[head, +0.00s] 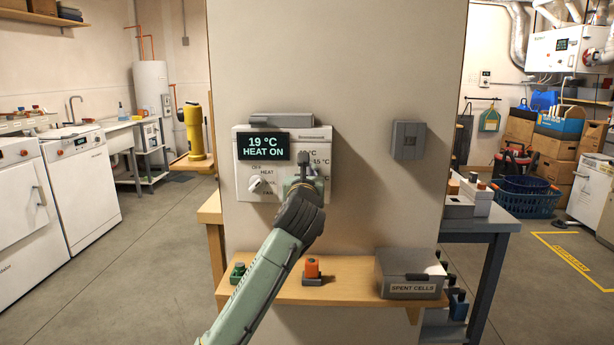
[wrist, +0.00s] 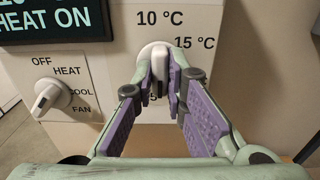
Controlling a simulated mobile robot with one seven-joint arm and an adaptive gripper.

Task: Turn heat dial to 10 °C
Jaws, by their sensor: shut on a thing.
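The white thermostat panel (head: 244,190) is on the wall, and its dark display (head: 265,147) reads 19 °C and HEAT ON. In the wrist view the white heat dial (wrist: 153,52) sits under the "10 °C" label (wrist: 160,17), with "15 °C" to its upper right. My gripper (wrist: 164,88) is shut on the heat dial, its purple pads on either side of the dial's grip. The dial's exact pointing is partly hidden by the fingers. In the head view my gripper (head: 304,184) covers the dial. The mode knob (wrist: 52,96) is to the left, beside OFF, HEAT, COOL and FAN.
A wooden shelf (head: 345,287) below holds a green item (head: 237,272), an orange item (head: 312,268) and a grey SPENT CELLS box (head: 408,273). A grey wall box (head: 408,140) is to the right of the panel. The wall between them is clear.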

